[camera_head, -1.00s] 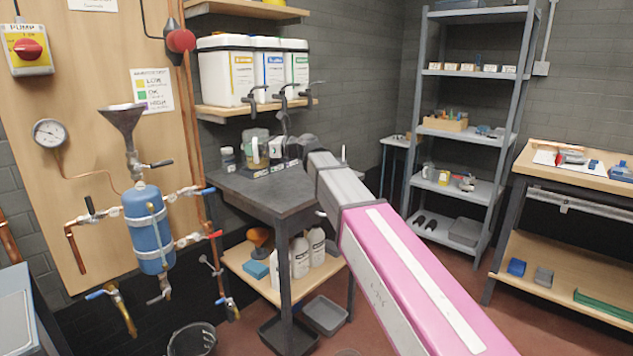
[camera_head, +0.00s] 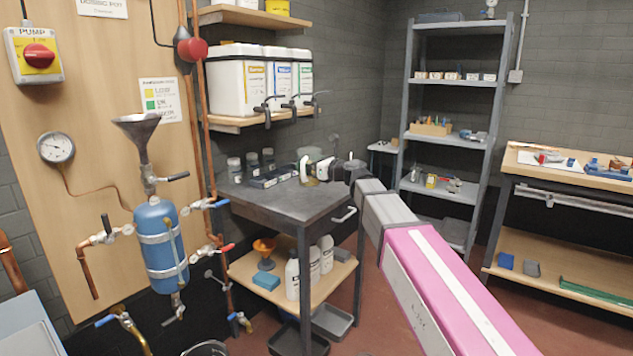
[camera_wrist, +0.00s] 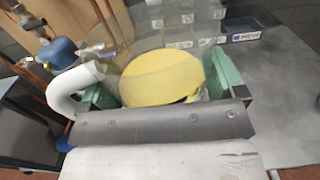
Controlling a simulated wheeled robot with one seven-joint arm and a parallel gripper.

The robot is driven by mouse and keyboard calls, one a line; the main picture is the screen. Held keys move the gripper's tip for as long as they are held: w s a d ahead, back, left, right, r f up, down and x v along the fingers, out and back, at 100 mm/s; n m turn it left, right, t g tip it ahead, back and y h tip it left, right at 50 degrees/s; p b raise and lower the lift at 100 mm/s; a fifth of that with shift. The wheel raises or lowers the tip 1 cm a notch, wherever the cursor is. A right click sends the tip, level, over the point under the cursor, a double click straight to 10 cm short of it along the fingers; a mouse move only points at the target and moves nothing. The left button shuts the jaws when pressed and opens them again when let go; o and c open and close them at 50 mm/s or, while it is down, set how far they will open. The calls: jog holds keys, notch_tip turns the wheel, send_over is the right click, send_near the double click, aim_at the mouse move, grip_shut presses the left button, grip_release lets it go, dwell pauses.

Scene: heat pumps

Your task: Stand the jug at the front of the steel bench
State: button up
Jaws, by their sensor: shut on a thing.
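The jug (camera_head: 309,180) is clear, with a white handle and yellow contents. In the head view it is small, over the right rear part of the dark steel bench (camera_head: 270,203). My gripper (camera_head: 324,168) is shut on it from the right. In the wrist view the jug's yellow contents (camera_wrist: 165,78) fill the space between my green fingers, and the white handle (camera_wrist: 72,88) sticks out to the left. The bench top (camera_wrist: 275,95) shows at the right there. I cannot tell whether the jug's base touches the bench; its lower part is hidden.
A dark rack (camera_head: 275,177) and several clear jars (camera_head: 252,163) stand along the bench's back edge. White drums (camera_head: 237,85) with taps sit on the shelf above. The bench's front and left top is clear. A blue dosing pot (camera_head: 160,247) hangs at the left.

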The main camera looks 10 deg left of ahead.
jog(key=shift+w+d+f, duration=0.1)
jog(key=shift+w+f, duration=0.7)
jog(key=shift+f, duration=0.35)
jog(key=shift+w+d+f, duration=0.1)
jog(key=shift+w+f, duration=0.65)
jog(key=shift+f, duration=0.4)
jog(key=shift+w+d+f, duration=0.1)
jog(key=shift+w+f, duration=0.7)
jog(key=shift+f, duration=0.35)
jog(key=o, duration=0.9)
jog(key=shift+f, duration=0.15)
jog(key=shift+o, duration=0.2)
